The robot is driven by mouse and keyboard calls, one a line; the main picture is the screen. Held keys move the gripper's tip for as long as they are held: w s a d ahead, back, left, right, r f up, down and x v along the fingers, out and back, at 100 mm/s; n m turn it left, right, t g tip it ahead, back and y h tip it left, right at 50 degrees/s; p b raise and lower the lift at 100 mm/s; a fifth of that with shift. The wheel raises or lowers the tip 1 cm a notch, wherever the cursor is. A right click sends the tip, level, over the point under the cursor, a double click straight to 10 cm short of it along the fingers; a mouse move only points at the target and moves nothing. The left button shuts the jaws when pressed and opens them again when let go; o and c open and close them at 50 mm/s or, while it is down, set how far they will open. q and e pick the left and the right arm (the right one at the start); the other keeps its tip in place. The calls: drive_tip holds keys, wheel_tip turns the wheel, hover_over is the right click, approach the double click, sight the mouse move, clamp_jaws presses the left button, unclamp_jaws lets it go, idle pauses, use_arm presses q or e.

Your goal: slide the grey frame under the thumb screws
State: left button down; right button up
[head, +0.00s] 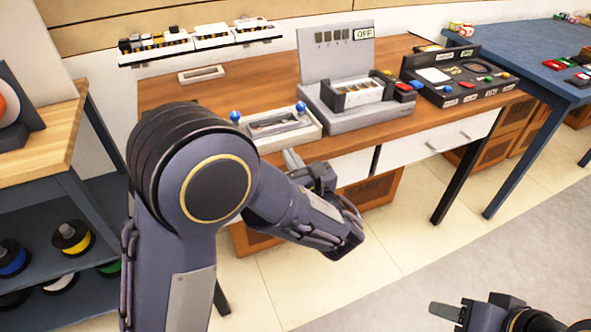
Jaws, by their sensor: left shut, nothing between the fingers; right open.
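Two blue thumb screws, a left one (235,116) and a right one (300,106), stand on a pale fixture (306,130) at the table's front edge. Between them a flat grey frame (280,122) with a dark opening appears to lie in the fixture; I cannot tell whether its edges are under the screws. My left gripper (292,160) is shut and empty, just in front of and below the fixture, apart from the frame. My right gripper (446,312) is open and empty at the lower right, low and far from the table.
A grey station (365,115) with an upright panel and a dark-walled box stands right of the fixture. A black control box (465,85) is further right. A small plate (201,74) lies behind. My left arm hides the table's front left. Bare wood lies behind the fixture.

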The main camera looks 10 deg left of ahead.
sight(273, 129)
use_arm(q)
drive_tip(key=x, duration=0.8)
drive_tip(key=shift+w+a, duration=0.2)
drive_tip(key=shift+w, duration=0.05)
drive_tip(key=x, duration=0.3)
drive_tip(key=shift+w+a, duration=0.25)
drive_tip(key=shift+w, duration=0.05)
drive_tip(key=shift+r, duration=0.1)
drive_tip(key=shift+s+d, duration=0.1)
